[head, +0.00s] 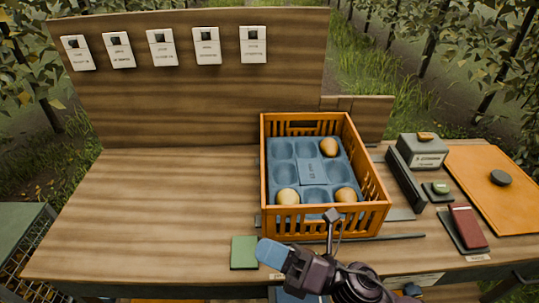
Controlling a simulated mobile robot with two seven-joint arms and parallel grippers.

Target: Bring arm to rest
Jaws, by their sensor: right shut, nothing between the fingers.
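My right gripper (270,252) reaches in from the bottom edge of the head view. Its blue fingers are shut with nothing between them, and they point left. They appear just right of a dark green pad (244,252) near the front edge of the wooden bench (160,215), and in front of an orange crate (325,222). I cannot tell how high they are above the bench. My left gripper is not in view.
The crate holds a blue tray (313,172) with a pear (329,147) at the back and two at the front. A grey box (423,150), a red object (467,226) and an orange board (490,190) lie right. The bench's left part is clear.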

